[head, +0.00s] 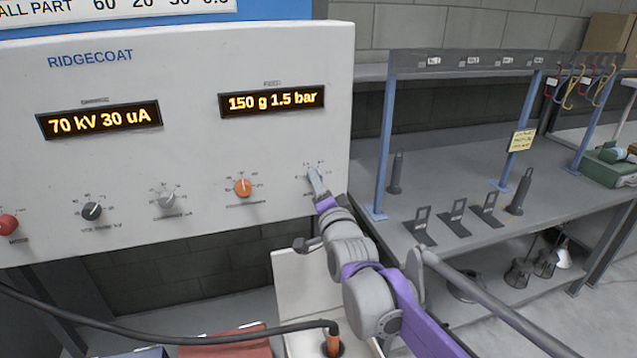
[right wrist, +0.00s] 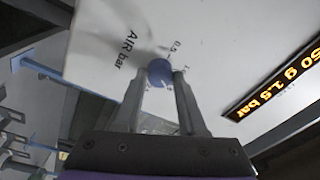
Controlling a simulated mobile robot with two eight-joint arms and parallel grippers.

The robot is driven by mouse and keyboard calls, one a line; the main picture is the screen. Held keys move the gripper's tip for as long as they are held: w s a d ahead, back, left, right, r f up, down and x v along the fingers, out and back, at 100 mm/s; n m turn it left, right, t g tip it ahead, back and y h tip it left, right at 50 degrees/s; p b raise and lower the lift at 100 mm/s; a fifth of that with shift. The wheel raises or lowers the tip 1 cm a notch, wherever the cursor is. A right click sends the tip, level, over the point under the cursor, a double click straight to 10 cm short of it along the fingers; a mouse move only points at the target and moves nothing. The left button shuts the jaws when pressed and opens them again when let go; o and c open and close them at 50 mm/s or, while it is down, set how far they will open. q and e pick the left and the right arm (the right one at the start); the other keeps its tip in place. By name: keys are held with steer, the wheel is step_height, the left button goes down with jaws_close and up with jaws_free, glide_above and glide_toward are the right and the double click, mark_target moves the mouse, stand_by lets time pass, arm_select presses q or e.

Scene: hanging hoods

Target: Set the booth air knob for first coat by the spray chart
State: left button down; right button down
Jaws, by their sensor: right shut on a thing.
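The white RIDGECOAT control panel (head: 190,150) stands at the left in the head view. Its right display (head: 272,101) reads 150 g 1.5 bar, and its left display (head: 99,119) reads 70 kV 30 uA. The spray chart (head: 120,12) shows only its lower edge at the top left. My right gripper (head: 316,183) is at the rightmost knob, mostly hiding it. In the right wrist view, my right gripper (right wrist: 161,85) is shut on the blue air knob (right wrist: 160,72), beside the label AIR bar. My left gripper is not in view.
An orange knob (head: 243,187), a light grey knob (head: 167,199), a dark knob (head: 92,211) and a red button (head: 8,225) line the panel. A grey bench (head: 460,180) with a blue-posted rack and several black brackets stands at the right. A dark hose (head: 200,338) crosses below.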

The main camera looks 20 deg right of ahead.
stand_by(0.3)
steer(key=shift+c, duration=2.4)
jaws_free()
steer(key=shift+s, duration=0.1)
steer(key=s, duration=1)
steer(key=shift+s+f+b, duration=0.3)
steer(key=shift+f, duration=0.1)
steer(key=s+f+n+g, duration=0.6)
steer(key=s+f, duration=0.6)
steer(key=f, duration=0.2)
steer(key=s+f+n+g, duration=0.6)
steer(key=s+f, duration=0.6)
steer(key=f, duration=0.3)
steer(key=shift+s+d+f+n+g, duration=0.15)
steer(key=shift+s+n+g, duration=0.2)
steer(key=shift+g, duration=0.45)
